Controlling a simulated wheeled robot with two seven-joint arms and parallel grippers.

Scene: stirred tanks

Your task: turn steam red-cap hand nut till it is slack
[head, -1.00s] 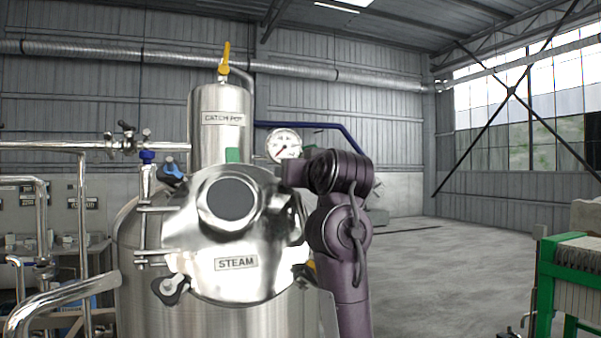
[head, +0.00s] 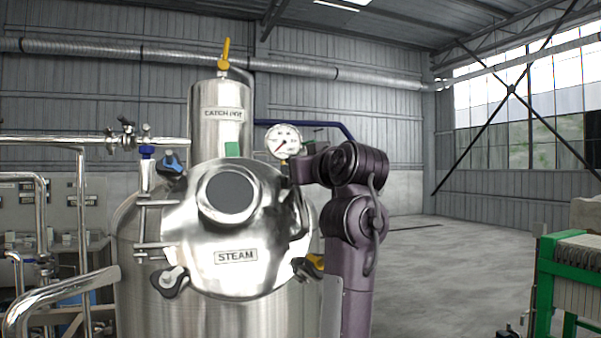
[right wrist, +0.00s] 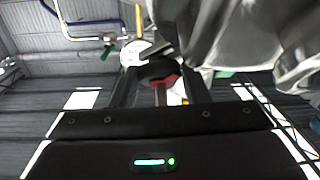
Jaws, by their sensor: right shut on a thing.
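The steam tank's round metal lid (head: 236,282) carries a STEAM plate and faces me in the head view. The red-cap hand nut (right wrist: 165,81) shows in the right wrist view, its dark body and red cap between the fingers of my right gripper (right wrist: 160,78). The gripper is shut on it. In the head view my right arm reaches to the lid's upper right edge, and the nut and fingers are hidden there. The wrist view does not show how tight the nut is. My left gripper is not in view.
Other hand nuts sit round the lid: a blue-capped one (head: 172,162), a white-capped one (head: 170,282) and a yellow-capped one (head: 315,264). A pressure gauge (head: 284,141) and the catch pot (head: 218,135) stand behind. Open floor lies to the right, before a green frame (head: 546,285).

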